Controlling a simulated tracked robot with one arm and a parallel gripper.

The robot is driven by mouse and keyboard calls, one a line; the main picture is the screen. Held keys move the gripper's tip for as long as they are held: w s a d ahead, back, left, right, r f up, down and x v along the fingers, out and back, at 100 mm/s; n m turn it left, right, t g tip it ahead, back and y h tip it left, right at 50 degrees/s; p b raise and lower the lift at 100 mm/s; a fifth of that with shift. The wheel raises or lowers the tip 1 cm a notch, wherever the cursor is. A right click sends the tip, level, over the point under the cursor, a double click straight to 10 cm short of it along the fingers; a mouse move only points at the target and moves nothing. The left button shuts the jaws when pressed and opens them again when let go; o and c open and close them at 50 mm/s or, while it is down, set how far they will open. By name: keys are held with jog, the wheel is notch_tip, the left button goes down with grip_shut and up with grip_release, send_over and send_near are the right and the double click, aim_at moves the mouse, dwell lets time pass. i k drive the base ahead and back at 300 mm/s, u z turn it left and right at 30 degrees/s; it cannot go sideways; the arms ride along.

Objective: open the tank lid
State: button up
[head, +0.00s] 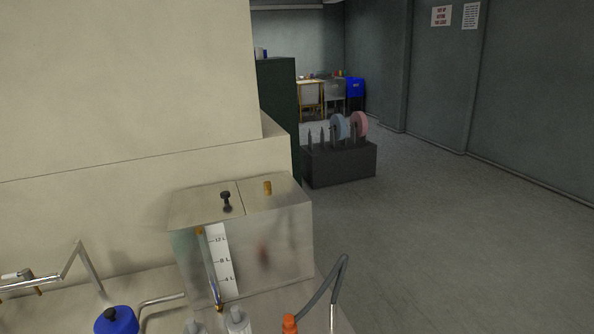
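The metal tank (275,245) stands at lower centre in the head view, beside a large cream housing. Its top is split by a seam. The lid (190,205) is the left part of the top, lies flat and looks closed. A black knob (226,201) stands up on it. A brass-coloured fitting (267,187) sits on the right part of the top. A sight tube (209,268) and a white litre scale (220,258) are on the front face. My gripper is not in view.
The cream housing (120,90) rises behind and left of the tank. In front are a blue container (117,320), bottles (237,320), an orange cap (289,323) and a bent grey hose (325,285). A dark rack with reels (340,163) stands behind. Floor at right is clear.

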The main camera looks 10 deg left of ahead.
aim_at(209, 204)
jog(key=i, duration=1.45)
jog(key=u, duration=0.7)
jog(key=i, duration=0.55)
jog(key=u, duration=0.35)
